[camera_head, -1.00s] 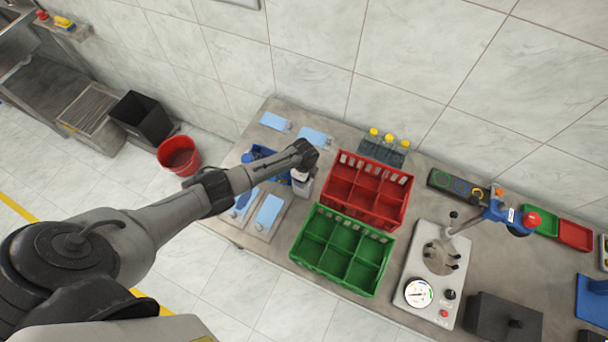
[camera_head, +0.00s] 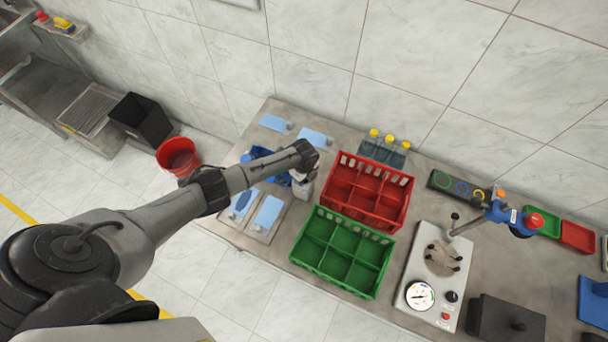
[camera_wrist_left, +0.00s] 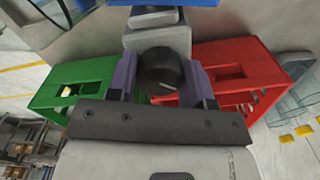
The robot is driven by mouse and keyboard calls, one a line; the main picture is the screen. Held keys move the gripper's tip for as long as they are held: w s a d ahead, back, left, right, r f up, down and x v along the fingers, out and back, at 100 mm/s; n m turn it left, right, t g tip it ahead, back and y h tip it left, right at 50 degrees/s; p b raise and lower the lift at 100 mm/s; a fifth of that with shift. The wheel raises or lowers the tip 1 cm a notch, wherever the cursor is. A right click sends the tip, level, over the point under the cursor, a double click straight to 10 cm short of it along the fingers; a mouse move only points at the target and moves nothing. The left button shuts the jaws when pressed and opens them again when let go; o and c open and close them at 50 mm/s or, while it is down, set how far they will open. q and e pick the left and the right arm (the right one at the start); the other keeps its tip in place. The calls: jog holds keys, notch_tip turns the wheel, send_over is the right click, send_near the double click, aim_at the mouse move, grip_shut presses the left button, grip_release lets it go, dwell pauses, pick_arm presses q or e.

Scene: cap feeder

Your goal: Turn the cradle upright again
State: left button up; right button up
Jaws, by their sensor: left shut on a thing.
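My left gripper (camera_head: 302,176) reaches in from the left over the bench and is shut on a round black knob (camera_wrist_left: 160,68) with a white mark. In the left wrist view the two purplish fingers (camera_wrist_left: 160,84) clasp the knob from both sides. The knob sits on a pale grey block (camera_head: 302,190). A blue part (camera_head: 262,153), which looks like the cradle, shows beside the block, partly behind my arm. Its tilt cannot be read, as my arm covers much of it. My right gripper is in neither view.
A red divided crate (camera_head: 367,190) and a green divided crate (camera_head: 342,250) stand close right of the block. Pale blue pads (camera_head: 268,212) lie on the bench around it. Yellow-capped bottles (camera_head: 388,140) stand behind. A press with a dial (camera_head: 420,295) stands farther right.

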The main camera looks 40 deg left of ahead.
pick_arm(q)
jog(key=n+p, duration=0.1)
jog(key=n, duration=0.2)
jog(key=shift+r+n+p, duration=0.15)
jog(key=shift+n+p, duration=0.15)
jog(key=n, duration=0.3)
jog(key=shift+p, duration=0.35)
jog(key=shift+n, duration=0.8)
jog(key=o, duration=0.8)
